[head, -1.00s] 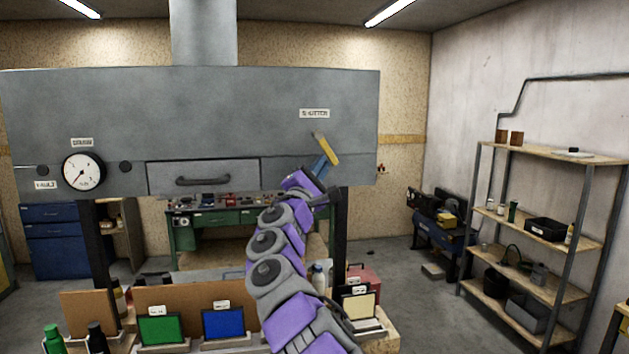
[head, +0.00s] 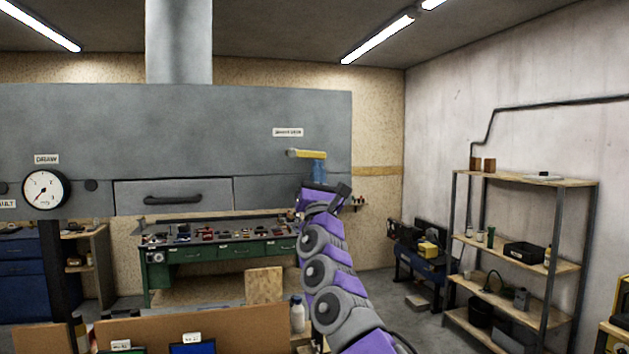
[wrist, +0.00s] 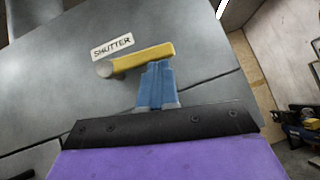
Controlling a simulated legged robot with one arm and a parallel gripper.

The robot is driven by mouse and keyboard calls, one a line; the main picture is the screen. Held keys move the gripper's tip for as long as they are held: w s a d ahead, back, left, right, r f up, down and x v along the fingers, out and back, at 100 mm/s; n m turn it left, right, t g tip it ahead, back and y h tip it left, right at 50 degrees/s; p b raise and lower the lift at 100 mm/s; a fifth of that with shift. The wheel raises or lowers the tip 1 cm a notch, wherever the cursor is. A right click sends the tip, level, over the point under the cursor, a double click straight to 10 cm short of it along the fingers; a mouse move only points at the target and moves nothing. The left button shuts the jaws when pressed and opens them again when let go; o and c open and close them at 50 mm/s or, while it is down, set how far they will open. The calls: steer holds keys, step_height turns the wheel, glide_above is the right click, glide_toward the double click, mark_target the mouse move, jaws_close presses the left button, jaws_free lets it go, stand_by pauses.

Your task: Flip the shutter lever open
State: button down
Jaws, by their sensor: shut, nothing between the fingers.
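The shutter lever (head: 306,154) is a yellow bar on the grey hood panel, under a small white label (head: 288,132). It lies almost level, with its grey pivot at the left end. In the wrist view the lever (wrist: 145,57) runs from the pivot up slightly to the right, and the label (wrist: 112,46) reads SHUTTER. My gripper (head: 318,168) has blue fingers and is just below the lever's right part. In the wrist view the gripper (wrist: 158,68) is shut and empty, its tips at the lever's lower edge. I cannot tell whether they touch it.
The grey hood (head: 90,120) also carries a dial gauge (head: 45,190) and a drawer (head: 172,196) left of the lever. A green workbench (head: 220,250) stands behind below. A shelf rack (head: 525,240) is at the right, with open floor before it.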

steer(key=shift+d+r, duration=0.15)
steer(key=shift+r, duration=0.2)
stand_by(0.5)
